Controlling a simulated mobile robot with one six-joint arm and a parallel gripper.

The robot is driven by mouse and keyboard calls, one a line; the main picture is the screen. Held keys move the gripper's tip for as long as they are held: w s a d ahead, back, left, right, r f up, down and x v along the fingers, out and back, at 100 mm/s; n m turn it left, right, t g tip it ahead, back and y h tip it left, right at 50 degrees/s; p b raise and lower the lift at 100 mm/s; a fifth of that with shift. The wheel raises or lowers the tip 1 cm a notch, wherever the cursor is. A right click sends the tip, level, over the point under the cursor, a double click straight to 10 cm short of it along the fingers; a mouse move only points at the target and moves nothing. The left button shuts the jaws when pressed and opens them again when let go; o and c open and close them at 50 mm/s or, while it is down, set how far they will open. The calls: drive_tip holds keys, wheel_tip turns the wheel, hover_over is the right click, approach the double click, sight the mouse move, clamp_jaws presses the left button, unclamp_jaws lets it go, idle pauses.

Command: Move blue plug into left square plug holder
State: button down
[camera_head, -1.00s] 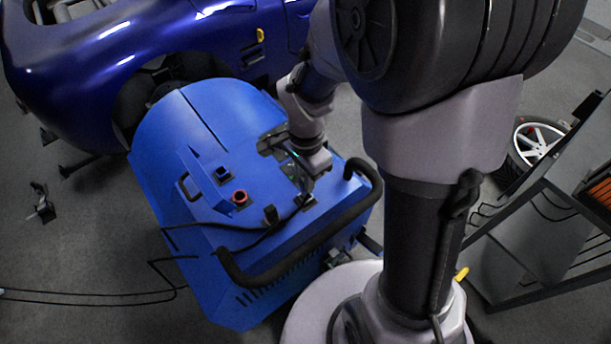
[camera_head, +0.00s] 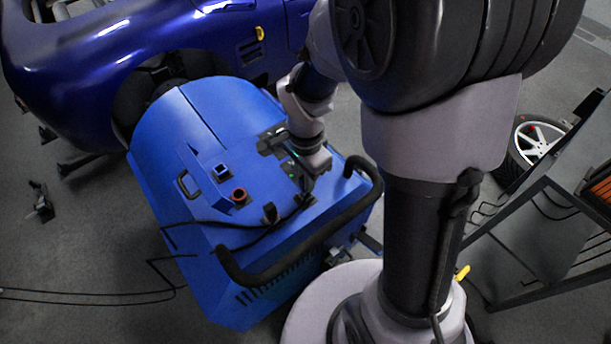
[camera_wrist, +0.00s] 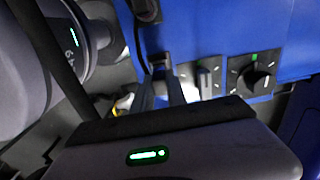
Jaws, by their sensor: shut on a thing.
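My gripper (camera_head: 304,194) is at the right part of the blue machine's top panel, at the end of a black cable. In the wrist view its two fingers (camera_wrist: 161,92) are closed around a small dark plug-like piece (camera_wrist: 160,64). Its blue colour cannot be made out, and whether it is seated in the panel is unclear. A square holder with a blue rim (camera_head: 222,171) is on the panel to the left of my gripper. A round red fitting (camera_head: 239,196) sits just below and right of that holder.
The blue machine (camera_head: 165,140) has a black tube handle (camera_head: 290,258) along its near edge. A black cable (camera_head: 205,222) crosses its top. Knobs (camera_wrist: 259,82) are right of my fingers. A blue car (camera_head: 90,75) stands behind; a wheel (camera_head: 535,141) is at right.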

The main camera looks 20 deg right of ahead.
drive_tip(key=shift+f+b, duration=0.95)
drive_tip(key=shift+f, duration=0.1)
drive_tip(key=shift+f, duration=0.1)
drive_tip(key=c, duration=1.3)
unclamp_jaws()
drive_tip(key=shift+o, duration=0.2)
wheel_tip(320, 180, up, 18)
drive_tip(key=p, duration=0.8)
drive_tip(key=shift+f, duration=0.25)
drive_tip(key=shift+r, duration=0.1)
